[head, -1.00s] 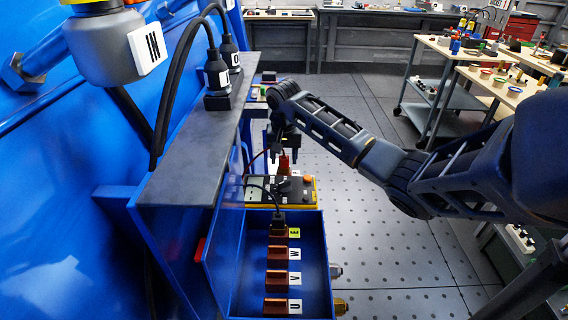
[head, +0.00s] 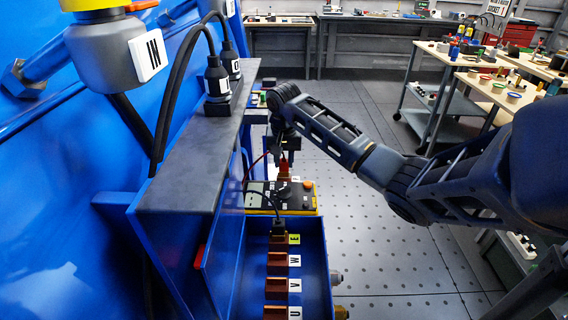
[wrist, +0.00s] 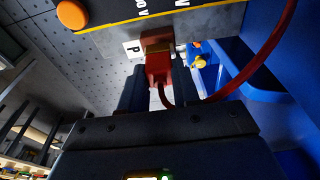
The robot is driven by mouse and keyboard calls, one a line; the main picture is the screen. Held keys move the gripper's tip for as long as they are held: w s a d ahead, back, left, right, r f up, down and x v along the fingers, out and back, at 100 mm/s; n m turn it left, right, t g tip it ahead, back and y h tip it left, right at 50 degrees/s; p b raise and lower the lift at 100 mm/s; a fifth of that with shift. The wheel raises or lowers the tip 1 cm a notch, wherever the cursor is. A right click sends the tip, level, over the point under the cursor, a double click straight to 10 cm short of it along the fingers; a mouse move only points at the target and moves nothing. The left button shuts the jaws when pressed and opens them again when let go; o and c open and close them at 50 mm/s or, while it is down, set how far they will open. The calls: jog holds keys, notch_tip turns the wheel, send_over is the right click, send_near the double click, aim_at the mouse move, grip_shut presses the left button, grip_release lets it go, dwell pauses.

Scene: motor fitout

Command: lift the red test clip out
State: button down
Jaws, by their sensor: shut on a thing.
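The red test clip (wrist: 158,70) is between the two fingers of my gripper (wrist: 160,82) in the wrist view, and the fingers are shut on it. Its far end meets a copper-brown block (wrist: 157,40) beside a white label marked P (wrist: 132,48); I cannot tell how far it sits on that block. A red lead (wrist: 262,72) curves from the clip to the upper right. In the head view my gripper (head: 285,150) points down behind the meter, with the red clip (head: 284,171) just below it, partly hidden.
A yellow-edged meter (head: 307,200) stands just in front of the clip. Nearer is an open blue terminal box (head: 322,262) with copper posts labelled E, W, V and U, and a black plug on E. A blue wall and grey ledge (head: 190,150) stand close on the left.

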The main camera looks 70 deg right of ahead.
notch_tip(320, 180, up, 2)
jog(key=shift+r, duration=0.25)
jog(key=s+d+r+b, duration=0.2)
jog(key=s+d+r, duration=0.3)
jog(key=d, duration=0.5)
notch_tip(320, 180, up, 3)
jog(key=shift+d+f+b, duration=0.2)
jog(key=shift+d+b, duration=0.05)
jog(key=shift+b, duration=0.15)
